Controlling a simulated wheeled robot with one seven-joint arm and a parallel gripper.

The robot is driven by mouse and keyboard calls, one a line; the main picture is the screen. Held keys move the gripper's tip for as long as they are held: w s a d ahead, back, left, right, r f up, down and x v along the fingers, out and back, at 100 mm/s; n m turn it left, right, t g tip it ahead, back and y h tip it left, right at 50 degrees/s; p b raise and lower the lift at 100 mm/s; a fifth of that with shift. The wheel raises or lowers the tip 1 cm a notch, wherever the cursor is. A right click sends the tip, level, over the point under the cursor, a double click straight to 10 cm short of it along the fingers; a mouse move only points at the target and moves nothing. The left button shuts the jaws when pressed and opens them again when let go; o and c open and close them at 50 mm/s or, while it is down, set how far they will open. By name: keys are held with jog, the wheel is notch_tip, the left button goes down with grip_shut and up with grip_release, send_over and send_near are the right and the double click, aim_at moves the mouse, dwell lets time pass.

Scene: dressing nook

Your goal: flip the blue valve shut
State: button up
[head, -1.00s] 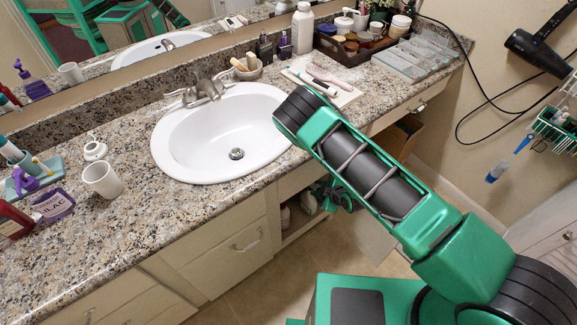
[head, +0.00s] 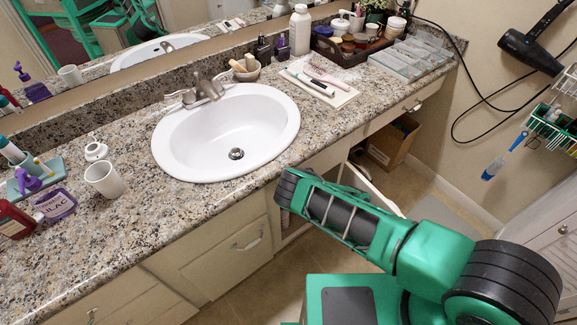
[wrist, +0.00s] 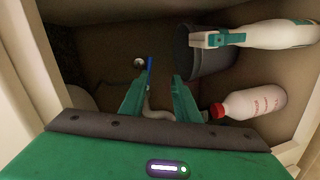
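The blue valve handle (wrist: 150,72) shows in the wrist view as a thin upright blue bar inside the cabinet under the sink. A small round metal part (wrist: 139,63) is just left of it. My gripper (wrist: 159,80) is open in the wrist view, with its green fingers apart and nothing seen held between them. The handle shows near the left fingertip, between the fingers in the picture; I cannot tell the depth gap. A pale hose (wrist: 156,112) curves between the fingers. In the head view my gripper and the valve are hidden.
In the wrist view a dark bin (wrist: 205,55), a spray bottle (wrist: 268,38) and a white bottle with a red cap (wrist: 250,103) crowd the right side. The cabinet wall (wrist: 50,50) is at left. The sink (head: 205,140) and counter (head: 150,215) are above.

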jog(key=shift+w+r+x, duration=0.1)
jog(key=shift+r+x, duration=0.3)
jog(key=shift+x, duration=1.85)
jog(key=shift+w+r+x, duration=0.1)
jog(key=shift+r+x, duration=0.35)
jog(key=shift+x, duration=1.8)
jog(key=shift+w+r+x, duration=0.1)
jog(key=shift+r+x, duration=0.3)
jog(key=shift+x, duration=1.85)
jog(key=shift+a, duration=0.15)
jog(key=shift+s, duration=0.1)
grip_shut()
